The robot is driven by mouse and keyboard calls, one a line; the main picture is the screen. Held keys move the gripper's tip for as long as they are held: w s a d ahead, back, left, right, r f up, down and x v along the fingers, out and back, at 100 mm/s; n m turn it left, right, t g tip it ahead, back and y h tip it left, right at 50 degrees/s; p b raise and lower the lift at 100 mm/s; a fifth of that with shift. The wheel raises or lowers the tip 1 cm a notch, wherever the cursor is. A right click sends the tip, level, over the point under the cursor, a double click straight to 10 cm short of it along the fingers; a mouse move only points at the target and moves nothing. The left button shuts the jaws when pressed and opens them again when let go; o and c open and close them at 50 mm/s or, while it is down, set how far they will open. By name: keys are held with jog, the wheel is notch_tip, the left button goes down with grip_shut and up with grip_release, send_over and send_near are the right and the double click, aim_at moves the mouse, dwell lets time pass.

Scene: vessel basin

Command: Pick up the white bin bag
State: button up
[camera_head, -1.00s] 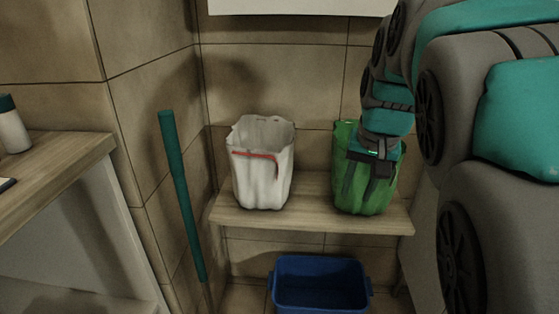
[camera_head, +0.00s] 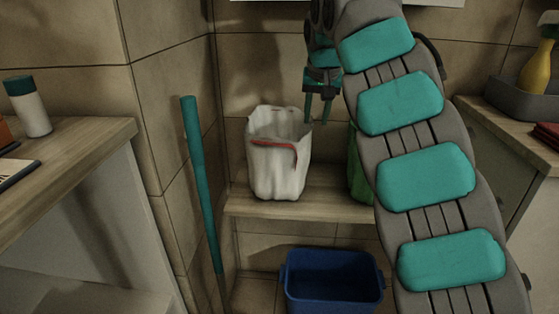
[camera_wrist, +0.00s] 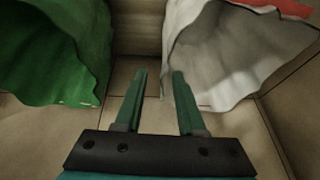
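The white bin bag (camera_head: 279,160) stands upright and open-topped on a wooden shelf, with a red strip along its rim. It also shows at the upper right of the wrist view (camera_wrist: 225,50). My gripper (camera_head: 318,119) points down just right of the white bag's rim in the head view. In the wrist view my gripper (camera_wrist: 158,72) has its two fingers apart with nothing between them. Its right finger is close to the white bag's edge; I cannot tell whether they touch.
A green bag (camera_wrist: 65,50) stands beside the white one, mostly hidden behind my arm in the head view. The shelf (camera_head: 330,207) holds both. A blue bin (camera_head: 330,283) is below. A teal pole (camera_head: 201,185) leans at the left, near a wooden counter (camera_head: 75,145).

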jog(key=shift+a+x, duration=0.15)
jog(key=shift+x, duration=1.8)
jog(key=shift+a+x, duration=0.1)
jog(key=shift+x, duration=1.9)
jog(key=shift+w+r, duration=0.1)
jog(key=shift+w, duration=0.05)
jog(key=shift+f, duration=0.25)
grip_shut()
